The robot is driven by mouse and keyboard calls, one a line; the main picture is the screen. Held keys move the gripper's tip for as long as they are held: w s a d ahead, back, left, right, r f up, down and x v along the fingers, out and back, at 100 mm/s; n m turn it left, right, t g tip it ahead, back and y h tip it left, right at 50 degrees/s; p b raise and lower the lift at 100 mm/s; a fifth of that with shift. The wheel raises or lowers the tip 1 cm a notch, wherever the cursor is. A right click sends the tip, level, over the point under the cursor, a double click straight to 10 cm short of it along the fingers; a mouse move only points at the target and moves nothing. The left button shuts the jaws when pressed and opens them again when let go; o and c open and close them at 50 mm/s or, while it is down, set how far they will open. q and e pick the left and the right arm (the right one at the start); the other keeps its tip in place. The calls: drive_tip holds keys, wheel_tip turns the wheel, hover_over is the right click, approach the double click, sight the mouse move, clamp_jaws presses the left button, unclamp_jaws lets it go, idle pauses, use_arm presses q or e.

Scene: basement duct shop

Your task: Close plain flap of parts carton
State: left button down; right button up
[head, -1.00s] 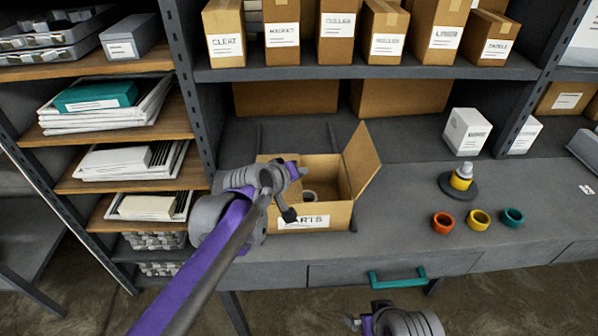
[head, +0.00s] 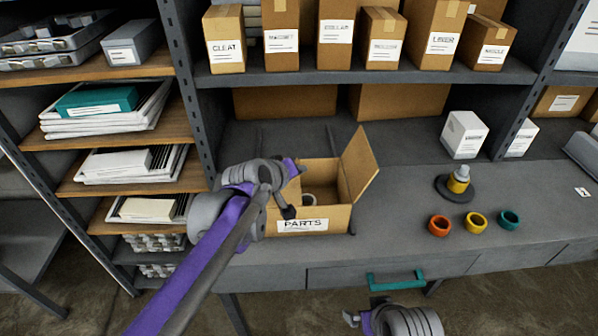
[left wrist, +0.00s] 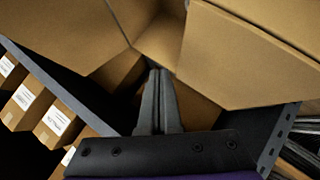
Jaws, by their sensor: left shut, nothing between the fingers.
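The open parts carton (head: 342,222), brown with a white PARTS label, stands on the grey bench. Its right flap (head: 360,167) is raised and leans outward to the right. The carton's left side is largely hidden behind my left gripper (head: 301,168), so I cannot tell how a flap there lies. That gripper is shut and empty, at the carton's upper left; contact is unclear. In the left wrist view its shut fingers (left wrist: 157,100) point among large cardboard panels (left wrist: 245,55).
Labelled boxes (head: 381,38) line the shelf above. An orange ring (head: 439,226), a yellow ring (head: 475,222) and a teal ring (head: 509,219) sit right of the carton, near a dark-based stand (head: 455,187). A teal drawer handle (head: 398,280) is below.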

use_arm(q)
wheel_tip(320, 180, up, 5)
drive_tip(key=shift+w+f+p, duration=0.1)
drive_tip(key=shift+f+p, duration=0.1)
drive_tip(key=shift+p, duration=0.8)
drive_tip(key=s+r, duration=0.6)
drive_tip(key=s, duration=0.1)
drive_tip(key=s+a+f+m+g+y, duration=0.2)
drive_tip(key=s+a+f+y, duration=0.4)
drive_tip(key=s+a+f, duration=1.6)
drive_tip(key=shift+s+a+f+m+g+b, duration=0.4)
drive_tip(key=shift+a+f+g, duration=0.15)
drive_tip(key=shift+f+g, duration=0.15)
use_arm(e)
wheel_tip(320, 180, up, 2)
drive_tip(key=shift+d+r, duration=0.1)
drive_tip(key=shift+r, duration=0.1)
